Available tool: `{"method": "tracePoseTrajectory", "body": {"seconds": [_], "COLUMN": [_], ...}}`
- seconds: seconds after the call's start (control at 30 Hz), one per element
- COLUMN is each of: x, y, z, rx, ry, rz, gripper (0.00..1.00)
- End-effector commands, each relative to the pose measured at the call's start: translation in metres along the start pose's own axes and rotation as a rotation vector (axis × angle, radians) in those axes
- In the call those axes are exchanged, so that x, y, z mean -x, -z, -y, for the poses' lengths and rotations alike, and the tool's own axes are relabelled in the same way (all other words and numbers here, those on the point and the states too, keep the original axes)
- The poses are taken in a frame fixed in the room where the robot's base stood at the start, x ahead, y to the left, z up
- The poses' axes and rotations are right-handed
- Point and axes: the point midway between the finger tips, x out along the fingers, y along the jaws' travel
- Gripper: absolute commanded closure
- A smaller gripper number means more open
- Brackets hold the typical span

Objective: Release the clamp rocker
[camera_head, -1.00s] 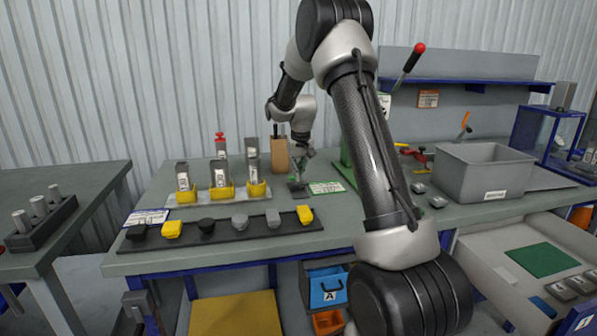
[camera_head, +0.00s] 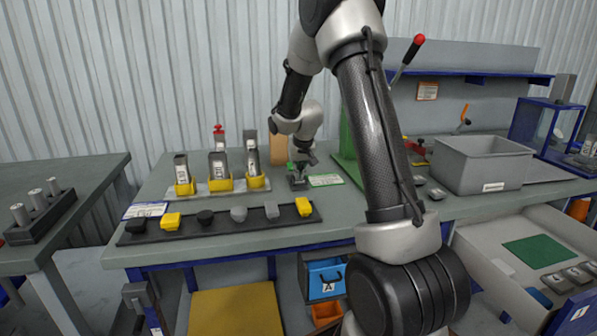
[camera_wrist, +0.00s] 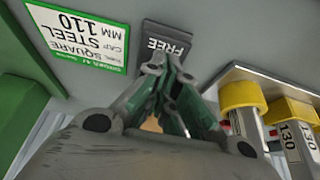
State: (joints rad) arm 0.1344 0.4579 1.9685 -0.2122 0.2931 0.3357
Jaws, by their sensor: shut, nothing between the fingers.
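The clamp rocker (camera_wrist: 166,42) is a small dark block on the bench top, with the word FREE on the face near my gripper. In the head view the rocker (camera_head: 297,184) sits left of a green-edged label, partly hidden by my gripper. My gripper (camera_wrist: 170,68) is shut and empty, with its green-grey fingertips at the near edge of the rocker in the wrist view. I cannot tell whether they touch it. In the head view my gripper (camera_head: 301,172) points down just over the rocker.
A green-edged label (camera_head: 326,180) lies right of the rocker, with a green upright (camera_head: 347,140) behind. Yellow-footed holders with grey bars (camera_head: 219,172) stand to the left. A dark strip with several caps (camera_head: 219,222) lies in front. A grey bin (camera_head: 481,167) stands right.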

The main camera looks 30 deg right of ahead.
Motion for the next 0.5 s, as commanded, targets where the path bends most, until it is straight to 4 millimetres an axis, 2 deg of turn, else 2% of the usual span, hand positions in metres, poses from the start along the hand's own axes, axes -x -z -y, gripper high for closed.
{"method": "tracePoseTrajectory", "body": {"seconds": [0.17, 0.3, 0.5], "x": [0.014, 0.041, 0.088], "y": [0.006, 0.016, 0.006], "z": [0.003, 0.008, 0.007], "rx": [0.0, 0.001, 0.001], "ry": [0.001, 0.002, 0.001], "rz": [-0.004, -0.006, -0.005], "gripper": [1.0, 1.0, 1.0]}}
